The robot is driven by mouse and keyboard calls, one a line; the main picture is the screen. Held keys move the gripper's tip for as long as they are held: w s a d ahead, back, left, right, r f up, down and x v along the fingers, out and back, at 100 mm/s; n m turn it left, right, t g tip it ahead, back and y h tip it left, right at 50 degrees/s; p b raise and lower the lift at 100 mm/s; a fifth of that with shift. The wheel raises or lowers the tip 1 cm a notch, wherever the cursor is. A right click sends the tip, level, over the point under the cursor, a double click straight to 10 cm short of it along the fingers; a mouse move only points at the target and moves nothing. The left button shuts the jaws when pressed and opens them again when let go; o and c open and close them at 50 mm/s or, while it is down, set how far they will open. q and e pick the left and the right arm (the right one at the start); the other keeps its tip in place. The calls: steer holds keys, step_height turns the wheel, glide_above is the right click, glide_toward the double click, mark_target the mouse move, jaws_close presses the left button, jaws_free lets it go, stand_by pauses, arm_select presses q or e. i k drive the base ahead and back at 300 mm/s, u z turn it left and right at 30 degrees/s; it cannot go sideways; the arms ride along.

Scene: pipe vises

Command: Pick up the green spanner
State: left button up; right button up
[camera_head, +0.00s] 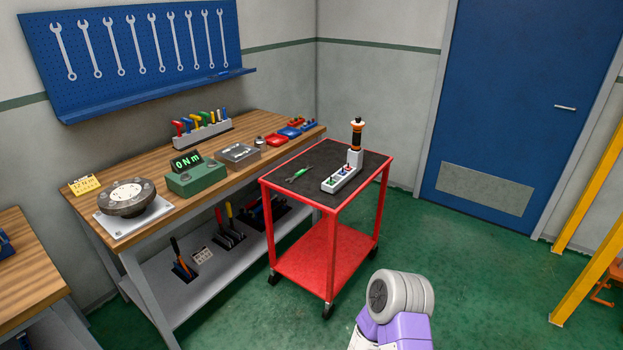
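The green spanner (299,173) lies flat on the dark top of the red cart (276,187), left of a small light-grey holder. It is small, with dark ends and a green middle. Part of one of my arms shows at the bottom right as a grey and purple link, well in front of the cart. Neither gripper is in view. Nothing touches the spanner.
A grey holder (341,182) with a black and orange tool (356,134) stands on the cart. A wooden workbench (227,173) with a green torque display (195,179) is left of the cart. Green floor (460,268) is open to the right. Yellow posts (594,190) stand far right.

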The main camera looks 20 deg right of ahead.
mark_target(301, 173)
steer(key=z, duration=0.85)
steer(key=i, duration=1.9)
steer(key=u, duration=0.65)
